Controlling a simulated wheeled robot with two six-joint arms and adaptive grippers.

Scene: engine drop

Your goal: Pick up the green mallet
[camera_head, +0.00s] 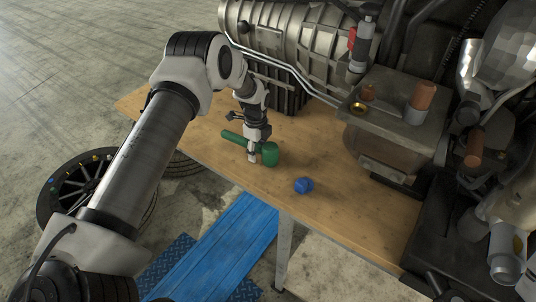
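The green mallet lies on the wooden table (328,208), near its front edge. Its head (270,154) is on the right and its handle (233,137) points left and back. My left gripper (252,156) points down at the mallet, over the handle close to the head. Its fingers hide part of the handle. They look small and overlap the mallet, so I cannot tell whether they are closed on it. My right gripper is not in view.
A small blue object (303,185) lies on the table right of the mallet. A large metal engine part (290,42) stands behind, and a metal block with copper-coloured cylinders (395,115) stands at the right. A wheel (75,187) and a blue ramp-like piece (220,250) are on the floor.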

